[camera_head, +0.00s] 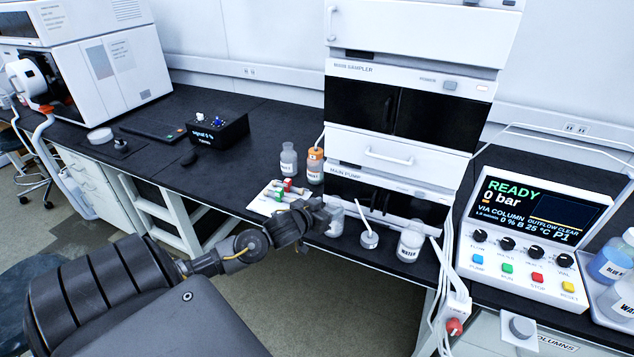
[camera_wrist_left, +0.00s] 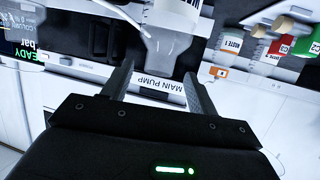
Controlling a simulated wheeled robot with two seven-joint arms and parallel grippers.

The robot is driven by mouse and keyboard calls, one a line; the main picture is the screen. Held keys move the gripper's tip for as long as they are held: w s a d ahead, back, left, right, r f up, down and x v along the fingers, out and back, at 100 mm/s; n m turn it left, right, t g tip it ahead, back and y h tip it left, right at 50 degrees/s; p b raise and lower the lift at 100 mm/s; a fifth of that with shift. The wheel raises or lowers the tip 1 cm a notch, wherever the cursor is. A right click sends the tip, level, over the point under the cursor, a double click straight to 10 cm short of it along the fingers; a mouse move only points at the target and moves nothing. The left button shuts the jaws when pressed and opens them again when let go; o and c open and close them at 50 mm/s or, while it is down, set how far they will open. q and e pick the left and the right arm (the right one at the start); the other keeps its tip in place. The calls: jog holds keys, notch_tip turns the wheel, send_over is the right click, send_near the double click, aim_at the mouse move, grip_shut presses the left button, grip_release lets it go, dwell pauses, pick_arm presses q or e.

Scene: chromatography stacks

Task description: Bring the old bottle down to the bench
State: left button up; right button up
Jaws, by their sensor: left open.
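Which bottle is the old one, I cannot tell from a label. My left gripper (camera_head: 322,214) is low in front of the main pump, beside a clear bottle (camera_head: 336,222) that stands on the bench (camera_head: 240,185). In the left wrist view the open fingers of the left gripper (camera_wrist_left: 160,78) point at a clear bottle (camera_wrist_left: 175,42), which shows between and beyond the fingertips; whether they touch it I cannot tell. A bottle labelled water (camera_head: 410,243) stands to the right on the bench. My right gripper is not in view.
The white instrument stack (camera_head: 385,145) rises behind the gripper. A small round container (camera_head: 369,238) with a stick stands between the two front bottles. An orange-capped bottle (camera_head: 315,166) and a grey bottle (camera_head: 288,160) stand left. The control panel (camera_head: 525,235) reads ready, 0 bar.

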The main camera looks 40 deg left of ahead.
pick_arm(q)
jog(key=v, duration=0.6)
